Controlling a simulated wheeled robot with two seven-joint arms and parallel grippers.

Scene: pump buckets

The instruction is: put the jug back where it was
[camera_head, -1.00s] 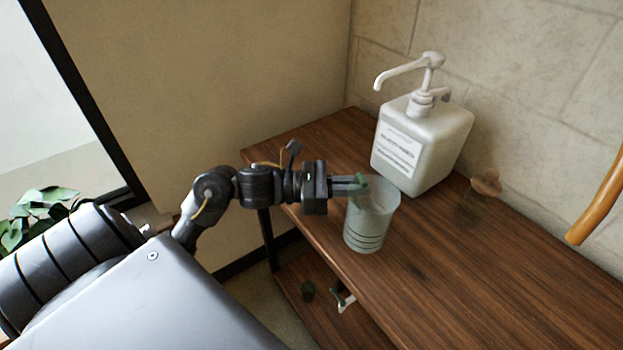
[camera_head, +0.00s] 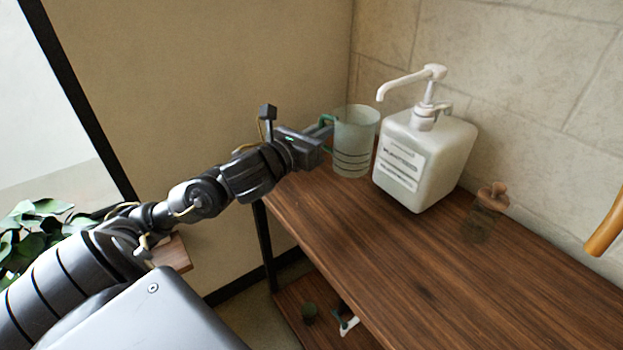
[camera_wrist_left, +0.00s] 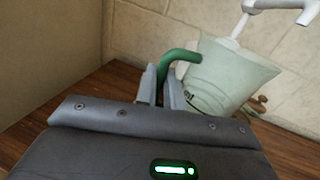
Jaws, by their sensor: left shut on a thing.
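The jug (camera_head: 356,143) is a pale, translucent cup with dark rings and a green handle. In the head view it is upright at the far left end of the wooden shelf top, left of the pump bottle. My left gripper (camera_head: 324,134) is shut on its green handle from the left. In the left wrist view the jug (camera_wrist_left: 222,78) is beyond the fingers, with the handle between the fingertips (camera_wrist_left: 163,90). I cannot tell whether its base touches the wood. My right gripper is not in view.
A white pump bottle (camera_head: 424,158) stands close to the right of the jug, its spout pointing left towards it. A small corked glass jar (camera_head: 486,212) stands further right by the wall. The front of the wooden top (camera_head: 370,255) is clear.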

